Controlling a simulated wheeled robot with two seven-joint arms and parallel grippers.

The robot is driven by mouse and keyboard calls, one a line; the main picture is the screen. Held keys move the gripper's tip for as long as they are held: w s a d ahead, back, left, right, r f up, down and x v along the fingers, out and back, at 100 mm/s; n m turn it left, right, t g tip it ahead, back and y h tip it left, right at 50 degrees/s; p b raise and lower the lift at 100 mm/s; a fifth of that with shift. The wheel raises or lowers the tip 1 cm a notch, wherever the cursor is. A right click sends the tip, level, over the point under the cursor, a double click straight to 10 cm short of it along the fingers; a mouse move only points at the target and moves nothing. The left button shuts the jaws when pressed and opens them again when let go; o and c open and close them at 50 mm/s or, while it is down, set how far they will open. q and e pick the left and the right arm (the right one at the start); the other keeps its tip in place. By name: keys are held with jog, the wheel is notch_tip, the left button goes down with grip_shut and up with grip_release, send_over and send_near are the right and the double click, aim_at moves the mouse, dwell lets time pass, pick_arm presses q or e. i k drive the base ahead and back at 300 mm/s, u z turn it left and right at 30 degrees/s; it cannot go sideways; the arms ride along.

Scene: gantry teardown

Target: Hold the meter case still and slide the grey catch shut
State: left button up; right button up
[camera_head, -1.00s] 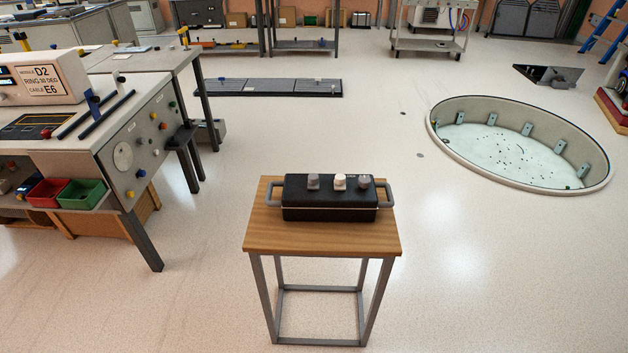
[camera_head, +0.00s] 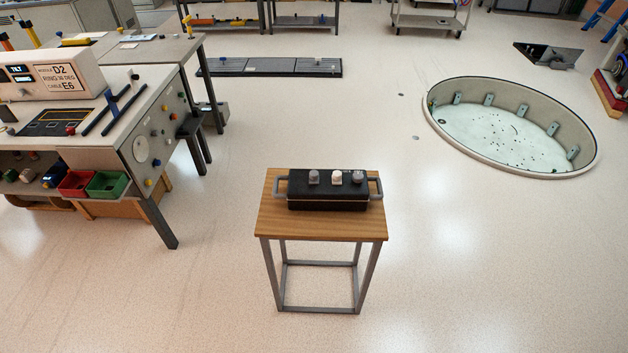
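The black meter case (camera_head: 320,202) sits on top of a small wooden-topped stand (camera_head: 320,225) in the middle of the view. It has a grey handle at its left end (camera_head: 281,187) and another at its right end (camera_head: 377,187). On its top are a grey knob-like part (camera_head: 313,177), a white one (camera_head: 336,177) and a darker grey one (camera_head: 358,177). I cannot tell which grey part is the catch, or how it is set. Neither of my grippers is in view.
A workbench (camera_head: 150,150) with a red bin (camera_head: 76,184) and a green bin (camera_head: 106,184) stands at the left. A round sunken pit (camera_head: 590,160) lies at the right. A dark floor panel (camera_head: 270,67) lies behind the stand. The floor around the stand is clear.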

aim_at(313, 175)
jog(key=z, duration=1.5)
jog(key=k, duration=0.1)
jog(key=u, duration=2)
jog(key=i, duration=1)
jog(key=z, duration=0.45)
